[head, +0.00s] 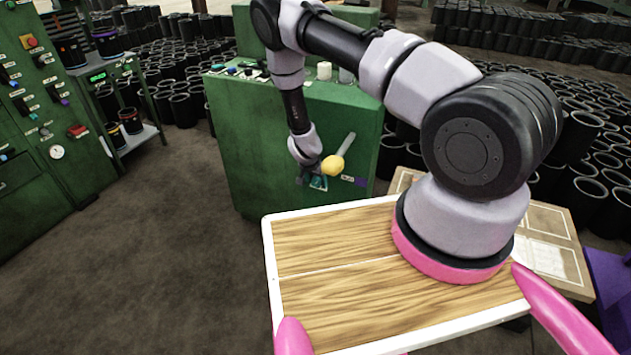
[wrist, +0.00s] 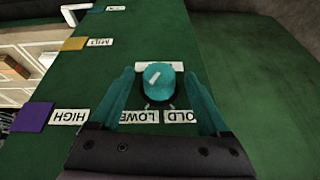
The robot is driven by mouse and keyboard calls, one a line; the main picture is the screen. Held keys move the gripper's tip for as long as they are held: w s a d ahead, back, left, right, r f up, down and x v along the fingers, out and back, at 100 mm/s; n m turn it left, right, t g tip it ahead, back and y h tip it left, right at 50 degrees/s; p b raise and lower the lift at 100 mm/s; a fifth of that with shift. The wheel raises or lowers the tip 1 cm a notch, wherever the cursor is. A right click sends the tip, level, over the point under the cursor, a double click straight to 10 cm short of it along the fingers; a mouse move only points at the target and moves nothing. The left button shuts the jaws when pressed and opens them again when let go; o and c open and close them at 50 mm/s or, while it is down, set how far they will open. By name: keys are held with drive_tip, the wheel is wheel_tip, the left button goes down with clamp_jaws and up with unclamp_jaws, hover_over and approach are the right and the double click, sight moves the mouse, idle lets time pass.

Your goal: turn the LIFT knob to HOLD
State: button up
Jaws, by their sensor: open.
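The teal round knob (wrist: 158,85) is on the green panel in the wrist view. It has a short slanted white mark on its face; which label the mark points to I cannot tell. Below it are two upside-down labels, LOWER (wrist: 138,116) and HOLD (wrist: 181,116), each partly covered by my fingers. My gripper (wrist: 159,76) is open, with one teal finger on each side of the knob. Whether the fingers touch it I cannot tell. In the head view my gripper (head: 318,182) is low at the green cabinet's face, and the knob is not clearly visible there.
A lever with a yellow end (head: 333,165) sticks out of the green cabinet (head: 238,150) right beside my gripper. A purple plate with a HIGH label (wrist: 67,117) and a yellow plate (wrist: 75,43) lie left of the knob. Open floor (head: 160,240) lies left of the cabinet.

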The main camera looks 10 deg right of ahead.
clamp_jaws()
drive_tip(key=shift+a, duration=0.15)
drive_tip(key=shift+g+h, duration=0.4)
drive_tip(key=shift+h, duration=0.2)
drive_tip(key=g+h, duration=0.1)
drive_tip(key=n+g+h, duration=0.1)
drive_tip(key=h, duration=0.1)
drive_tip(key=shift+w+a+f, duration=0.15)
drive_tip(key=shift+w+a, duration=0.05)
drive_tip(key=shift+w, duration=0.1)
drive_tip(key=g+h, duration=0.1)
drive_tip(key=h, duration=0.1)
drive_tip(key=n+g+h, duration=0.1)
drive_tip(key=shift+w+a+f+h, duration=0.15)
drive_tip(key=shift+f+h, duration=0.05)
drive_tip(key=shift+h, duration=0.2)
drive_tip(key=shift+n+g+h, duration=0.3)
drive_tip(key=shift+g+h, duration=0.3)
drive_tip(key=shift+h, duration=0.1)
